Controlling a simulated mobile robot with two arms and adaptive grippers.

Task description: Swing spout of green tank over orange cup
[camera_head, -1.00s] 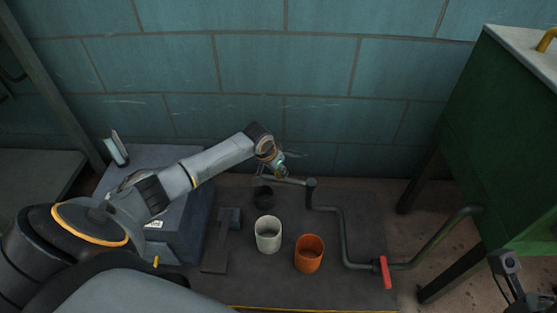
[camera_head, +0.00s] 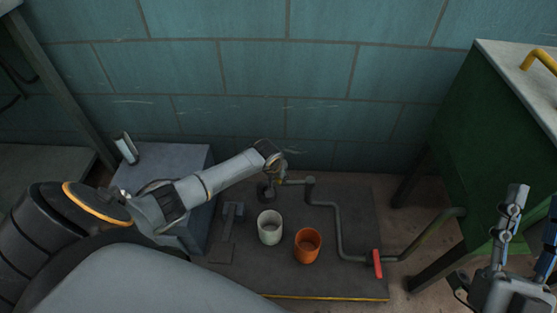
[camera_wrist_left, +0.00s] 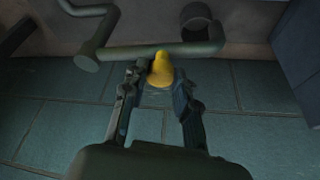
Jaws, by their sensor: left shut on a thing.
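The green tank (camera_head: 470,150) stands at the right on dark legs. Its pipe runs past a red lever (camera_head: 377,264) to a swivel joint (camera_head: 310,181). From there the spout (camera_head: 295,182) points left, its end near a black cup (camera_head: 265,192). The orange cup (camera_head: 307,246) stands in front of the joint. My left gripper (camera_head: 277,178) is shut on the spout's yellow knob (camera_wrist_left: 160,72); the wrist view shows the fingers (camera_wrist_left: 158,88) on either side of it and the black cup (camera_wrist_left: 196,20) beyond. My right gripper (camera_head: 528,225) is at the right edge, fingers spread and empty.
A white cup (camera_head: 269,227) stands left of the orange cup on the dark mat (camera_head: 340,285). A grey block (camera_head: 170,165) and a small dark stand (camera_head: 230,222) are further left. The tiled wall (camera_head: 330,70) closes off the back.

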